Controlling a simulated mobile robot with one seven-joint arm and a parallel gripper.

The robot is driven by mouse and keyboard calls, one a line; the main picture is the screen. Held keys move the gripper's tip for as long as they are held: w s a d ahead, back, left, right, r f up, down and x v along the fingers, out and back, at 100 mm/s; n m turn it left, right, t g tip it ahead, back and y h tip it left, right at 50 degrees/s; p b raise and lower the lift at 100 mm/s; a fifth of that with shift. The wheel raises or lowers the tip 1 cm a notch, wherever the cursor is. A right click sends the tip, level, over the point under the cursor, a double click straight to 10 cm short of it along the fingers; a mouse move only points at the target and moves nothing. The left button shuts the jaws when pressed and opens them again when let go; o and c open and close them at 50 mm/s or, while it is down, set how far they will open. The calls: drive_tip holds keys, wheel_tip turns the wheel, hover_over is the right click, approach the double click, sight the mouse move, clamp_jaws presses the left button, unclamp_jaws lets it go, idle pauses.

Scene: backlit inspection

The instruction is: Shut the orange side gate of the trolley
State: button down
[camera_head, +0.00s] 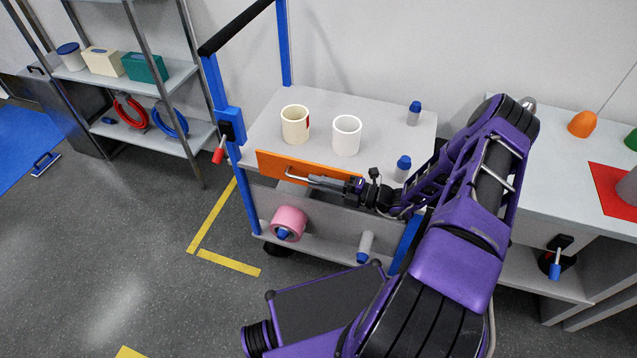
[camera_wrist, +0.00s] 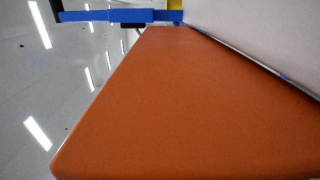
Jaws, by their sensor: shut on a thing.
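The trolley (camera_head: 365,107) has a grey deck and blue posts, and stands in the middle of the head view. Its orange side gate (camera_head: 270,165) runs along the near side of the deck. In the wrist view the gate (camera_wrist: 190,105) fills much of the picture as a broad orange panel. A narrow dark line separates it from a pale surface at right. My gripper (camera_head: 314,180) is shut at the gate's metal handle (camera_head: 291,174), in front of the panel. My fingertips are small in the head view and do not show in the wrist view. My arm hides the gate's right end.
A cream mug (camera_head: 295,124) and a white mug (camera_head: 346,136) stand on the deck behind the gate. Blue-capped bottles (camera_head: 414,113) stand farther right. A pink roll (camera_head: 289,222) lies on the lower shelf. A red-handled lever (camera_head: 221,146) hangs at the left post.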

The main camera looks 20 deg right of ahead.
drive_tip(key=c, duration=0.9)
unclamp_jaws()
drive_tip(key=v, duration=1.7)
drive_tip(key=shift+s+d+r, duration=0.1)
